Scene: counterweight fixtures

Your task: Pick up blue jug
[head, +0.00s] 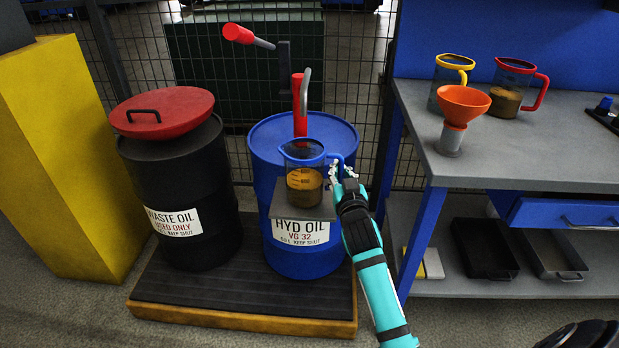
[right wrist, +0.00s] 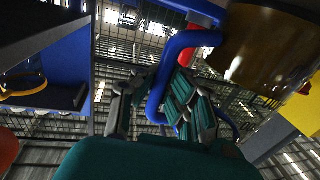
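The blue jug (head: 304,187) is clear with a blue rim and blue handle and holds brown liquid. It stands upright on a small grey shelf (head: 290,211) in front of the blue drum, its handle towards the right. My right gripper (head: 341,171) is at the handle. In the right wrist view the blue handle (right wrist: 163,80) passes between the fingers of my right gripper (right wrist: 158,108), which look spread, with a gap on the left side of the handle. The jug's body (right wrist: 262,50) shows at upper right. My left gripper is not in view.
A red pump handle (head: 299,108) rises from the blue drum (head: 262,235) behind the jug. A black drum (head: 172,185) with a red lid stands at left. On the right bench (head: 500,160) are a yellow-rimmed jug (head: 440,75), a red-handled jug (head: 508,90) and an orange funnel (head: 462,103).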

